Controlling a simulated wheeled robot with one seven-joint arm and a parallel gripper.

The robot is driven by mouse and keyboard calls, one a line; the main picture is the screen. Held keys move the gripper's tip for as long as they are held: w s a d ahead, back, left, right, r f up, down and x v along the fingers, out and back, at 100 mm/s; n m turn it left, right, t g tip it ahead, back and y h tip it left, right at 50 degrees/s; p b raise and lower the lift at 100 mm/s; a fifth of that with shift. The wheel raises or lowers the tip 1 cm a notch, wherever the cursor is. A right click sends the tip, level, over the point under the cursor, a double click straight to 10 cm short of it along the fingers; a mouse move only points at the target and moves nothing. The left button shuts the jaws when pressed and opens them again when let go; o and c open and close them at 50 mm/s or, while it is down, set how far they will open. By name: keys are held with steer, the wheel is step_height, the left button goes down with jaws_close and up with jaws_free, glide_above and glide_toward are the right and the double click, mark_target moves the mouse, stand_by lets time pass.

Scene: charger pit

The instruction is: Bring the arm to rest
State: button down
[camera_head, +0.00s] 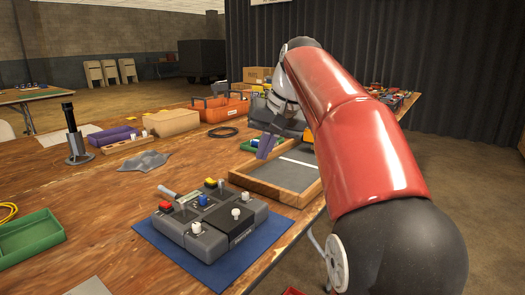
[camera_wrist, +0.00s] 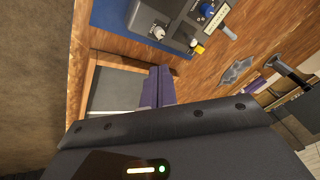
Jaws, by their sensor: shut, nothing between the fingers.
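My gripper (camera_head: 266,146) hangs at the end of my raised red arm in the head view. Its purple fingers are shut with nothing between them, above the far left corner of the wooden-framed tray (camera_head: 306,197). The wrist view shows the closed fingers (camera_wrist: 157,87) from behind, beside the tray's dark floor (camera_wrist: 115,90). The fingers appear to touch nothing. My arm hides part of the table's right side.
A grey control box (camera_head: 212,221) with buttons and a lever sits on a blue mat (camera_head: 160,243). A green tray (camera_head: 30,238), a black post (camera_head: 73,135), a grey cloth (camera_head: 144,161) and an orange toolbox (camera_head: 219,107) stand on the table.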

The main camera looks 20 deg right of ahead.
steer(key=s+a+f+n+t+h, duration=0.1)
steer(key=s+a+f+n+h, duration=0.1)
steer(key=s+f, duration=1.9)
steer(key=s+a, duration=0.1)
steer(key=s, duration=0.3)
steer(key=shift+a+f+h, duration=0.15)
steer(key=shift+f+h, duration=0.15)
steer(key=shift+f, duration=0.1)
